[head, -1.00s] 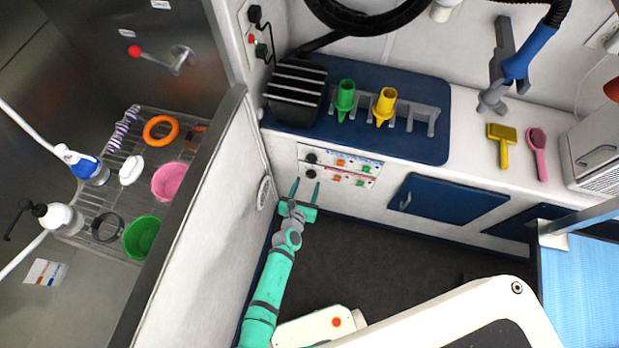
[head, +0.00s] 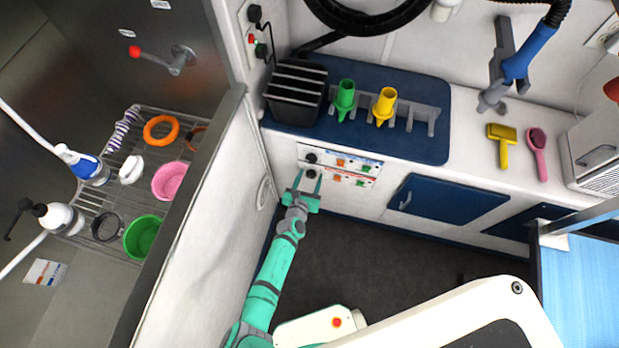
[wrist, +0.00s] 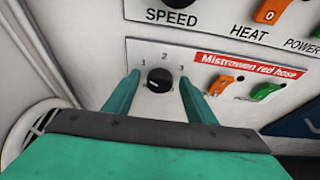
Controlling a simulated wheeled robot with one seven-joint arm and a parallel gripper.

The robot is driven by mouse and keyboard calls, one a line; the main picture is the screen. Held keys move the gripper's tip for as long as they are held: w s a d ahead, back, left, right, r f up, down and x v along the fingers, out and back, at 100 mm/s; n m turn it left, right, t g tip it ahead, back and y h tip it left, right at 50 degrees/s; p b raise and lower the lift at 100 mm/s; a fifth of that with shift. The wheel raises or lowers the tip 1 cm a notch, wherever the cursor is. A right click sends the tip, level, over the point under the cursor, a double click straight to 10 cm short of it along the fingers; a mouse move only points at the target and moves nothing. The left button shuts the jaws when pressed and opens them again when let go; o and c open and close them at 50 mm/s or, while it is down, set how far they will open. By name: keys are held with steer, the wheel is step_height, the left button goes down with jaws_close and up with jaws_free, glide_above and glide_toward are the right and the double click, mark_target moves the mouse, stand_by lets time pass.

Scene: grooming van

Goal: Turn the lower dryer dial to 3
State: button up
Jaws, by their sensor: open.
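The lower dryer dial (wrist: 159,80) is a round black knob on a white panel with the marks 1, 2 and 3 around its top. Its pale pointer line looks aimed to the left, towards the 1 side. In the head view the lower dial (head: 311,174) sits just beyond my fingertips. My teal gripper (wrist: 157,88) is open, with one finger on each side of the dial and a visible gap to it on both sides. In the head view my gripper (head: 307,179) reaches up to the panel.
The upper dial (head: 311,158) is close above the lower one. Orange (wrist: 222,85) and green (wrist: 266,91) switches lie right of the lower dial, under a red label (wrist: 250,67). The white side wall (head: 220,210) is close on the left. Dark floor (head: 390,250) is clear.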

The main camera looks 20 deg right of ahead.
steer(key=shift+c, duration=0.6)
steer(key=c, duration=0.9)
